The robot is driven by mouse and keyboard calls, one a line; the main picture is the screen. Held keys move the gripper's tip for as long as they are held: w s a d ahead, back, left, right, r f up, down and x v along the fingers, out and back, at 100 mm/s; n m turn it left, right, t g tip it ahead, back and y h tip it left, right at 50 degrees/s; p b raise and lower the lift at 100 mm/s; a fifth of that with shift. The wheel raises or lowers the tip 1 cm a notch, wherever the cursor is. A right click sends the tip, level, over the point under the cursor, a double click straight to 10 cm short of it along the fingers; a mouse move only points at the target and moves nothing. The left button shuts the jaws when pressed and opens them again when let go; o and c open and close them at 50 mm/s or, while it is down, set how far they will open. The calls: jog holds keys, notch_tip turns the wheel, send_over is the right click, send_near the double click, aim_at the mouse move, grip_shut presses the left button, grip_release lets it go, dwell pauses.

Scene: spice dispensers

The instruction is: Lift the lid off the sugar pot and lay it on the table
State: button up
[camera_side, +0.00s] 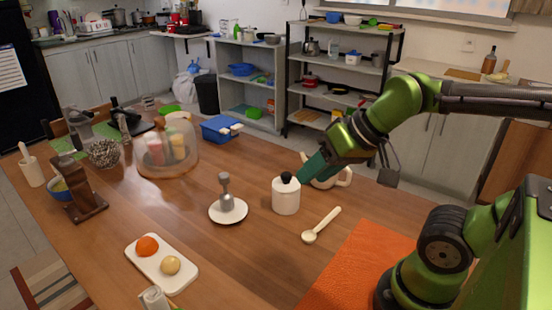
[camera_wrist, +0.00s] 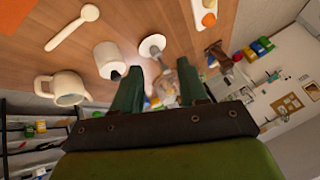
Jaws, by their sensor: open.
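The sugar pot (camera_side: 286,201) is a white cylinder standing upright on the wooden table. Its lid, with a round black knob (camera_side: 287,177), sits on top. In the wrist view the pot (camera_wrist: 106,57) is left of centre, and its dark knob shows by the tip of my left-hand finger. My gripper (camera_side: 305,168) is tilted, just right of the knob in the side view. In the wrist view its green fingers (camera_wrist: 155,75) are spread apart with nothing held between them. I cannot tell whether a finger touches the knob.
A white two-handled pot (camera_side: 343,177) stands partly behind my gripper. A wooden spoon (camera_side: 321,226) lies in front of the sugar pot. A white saucer (camera_side: 239,216) with a grey-handled object is left. A tray (camera_side: 183,284) bears two round foods. Table between tray and spoon is clear.

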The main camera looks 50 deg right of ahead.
jog(key=o, duration=1)
jog(key=shift+o, duration=0.2)
